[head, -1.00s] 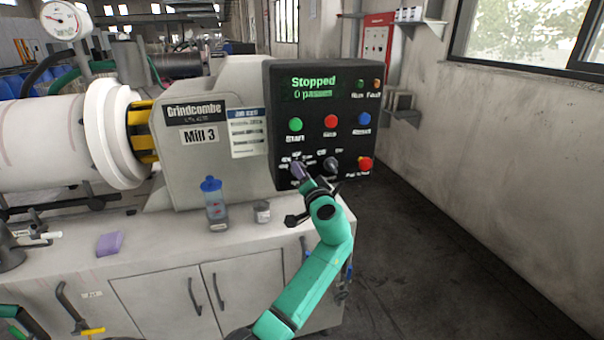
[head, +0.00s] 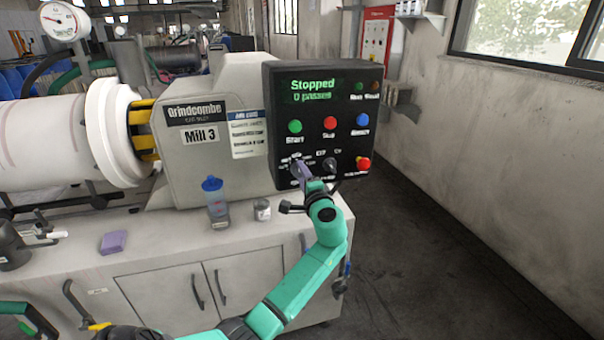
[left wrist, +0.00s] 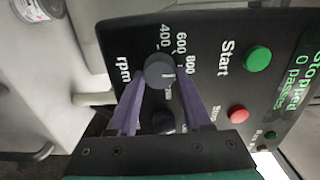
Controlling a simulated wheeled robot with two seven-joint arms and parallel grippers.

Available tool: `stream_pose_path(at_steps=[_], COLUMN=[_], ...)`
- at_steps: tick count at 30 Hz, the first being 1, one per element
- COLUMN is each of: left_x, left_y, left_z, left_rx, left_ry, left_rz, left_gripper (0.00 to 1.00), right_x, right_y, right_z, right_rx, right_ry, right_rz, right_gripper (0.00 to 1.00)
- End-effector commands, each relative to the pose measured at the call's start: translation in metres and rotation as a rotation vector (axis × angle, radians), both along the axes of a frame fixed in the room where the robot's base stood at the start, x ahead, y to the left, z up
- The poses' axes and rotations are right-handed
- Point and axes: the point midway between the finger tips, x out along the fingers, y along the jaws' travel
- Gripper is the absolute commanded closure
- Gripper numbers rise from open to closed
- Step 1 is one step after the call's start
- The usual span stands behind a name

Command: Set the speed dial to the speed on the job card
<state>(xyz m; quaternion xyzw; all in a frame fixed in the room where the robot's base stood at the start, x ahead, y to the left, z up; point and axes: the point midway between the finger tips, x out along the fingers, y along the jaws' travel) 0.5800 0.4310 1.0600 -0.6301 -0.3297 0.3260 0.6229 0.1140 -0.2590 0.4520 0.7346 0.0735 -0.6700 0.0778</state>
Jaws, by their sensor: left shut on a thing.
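The speed dial (left wrist: 158,70) is a dark round knob marked rpm, with 400, 600 and 800 around it and a further mark partly hidden. A pale line shows on its face, but I cannot tell surely which mark it meets. My left gripper (head: 301,172) is at the panel's lower left. Its purple fingers are shut on the dial, one on each side, in the left wrist view. The job card (head: 247,135) is a white sheet with a blue header on the mill housing; its lines are too blurred to read. My right gripper is not in view.
The control panel (head: 267,105) reads Stopped. Green start (head: 295,126), red stop (head: 330,123) and blue (head: 363,120) buttons sit above the dial. A dark switch (head: 329,165) and a red emergency button (head: 364,163) are to its right.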

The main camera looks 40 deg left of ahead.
Motion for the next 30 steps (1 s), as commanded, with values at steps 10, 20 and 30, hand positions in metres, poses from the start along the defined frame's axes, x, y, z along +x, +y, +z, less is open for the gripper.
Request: stream_pose_path(at_steps=[10, 20, 30], left_x=[0.000, 0.000, -0.008], left_y=[0.000, 0.000, -0.013], left_z=[0.000, 0.000, -0.003], left_rx=[0.008, 0.007, 0.006], left_ry=[0.009, 0.008, 0.009], left_rz=[-0.001, -0.001, -0.002], left_gripper=[1.00, 0.21, 0.21], right_x=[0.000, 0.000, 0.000], right_y=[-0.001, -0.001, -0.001], right_z=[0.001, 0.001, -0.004], right_rx=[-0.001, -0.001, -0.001], right_ry=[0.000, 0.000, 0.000], right_rz=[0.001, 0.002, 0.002], right_gripper=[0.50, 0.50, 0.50])
